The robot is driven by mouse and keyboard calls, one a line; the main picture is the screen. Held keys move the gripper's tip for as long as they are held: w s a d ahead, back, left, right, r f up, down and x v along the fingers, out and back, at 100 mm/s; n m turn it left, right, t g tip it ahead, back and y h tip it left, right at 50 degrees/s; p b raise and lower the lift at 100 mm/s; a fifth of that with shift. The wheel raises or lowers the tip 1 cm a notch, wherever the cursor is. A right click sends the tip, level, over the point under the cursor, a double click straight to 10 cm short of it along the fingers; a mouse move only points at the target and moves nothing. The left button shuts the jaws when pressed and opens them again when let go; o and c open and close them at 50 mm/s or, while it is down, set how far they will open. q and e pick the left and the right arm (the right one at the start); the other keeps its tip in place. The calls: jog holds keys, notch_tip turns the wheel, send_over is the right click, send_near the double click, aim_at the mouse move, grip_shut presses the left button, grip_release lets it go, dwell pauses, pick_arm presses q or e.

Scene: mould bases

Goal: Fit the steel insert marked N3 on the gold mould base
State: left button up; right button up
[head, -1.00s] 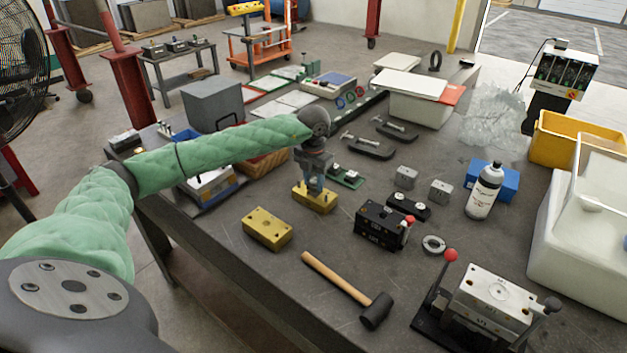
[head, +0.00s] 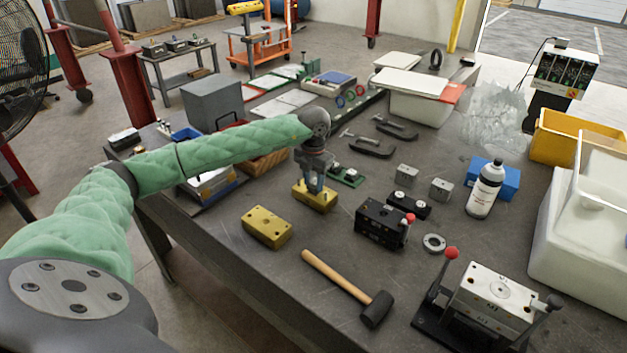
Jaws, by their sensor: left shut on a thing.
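My left gripper (head: 315,188) points down at a gold mould base (head: 318,203) on the dark bench, with its fingertips at the block's top. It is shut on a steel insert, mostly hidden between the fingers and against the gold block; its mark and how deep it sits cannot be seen. A second gold block (head: 267,228) with holes in its top lies nearer, to the left, clear of the gripper. Two loose grey steel blocks (head: 406,175) stand to the right; no mark on them is readable. My right gripper is not in view.
A black fixture with a red knob (head: 381,224), a mallet (head: 342,285), a metal ring (head: 434,243) and a toggle press (head: 490,300) stand right and in front. A green board (head: 347,176) and clamps (head: 365,146) lie behind.

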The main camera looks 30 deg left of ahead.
pick_arm(q)
jog(key=shift+f+b, duration=0.5)
jog(key=shift+f, duration=0.15)
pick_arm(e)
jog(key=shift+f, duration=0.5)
pick_arm(q)
jog(key=o, duration=1.3)
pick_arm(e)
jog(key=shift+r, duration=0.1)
pick_arm(q)
notch_tip(320, 180, up, 8)
jog(key=b, duration=0.2)
jog(key=shift+f+b, duration=0.1)
jog(key=shift+b, duration=0.3)
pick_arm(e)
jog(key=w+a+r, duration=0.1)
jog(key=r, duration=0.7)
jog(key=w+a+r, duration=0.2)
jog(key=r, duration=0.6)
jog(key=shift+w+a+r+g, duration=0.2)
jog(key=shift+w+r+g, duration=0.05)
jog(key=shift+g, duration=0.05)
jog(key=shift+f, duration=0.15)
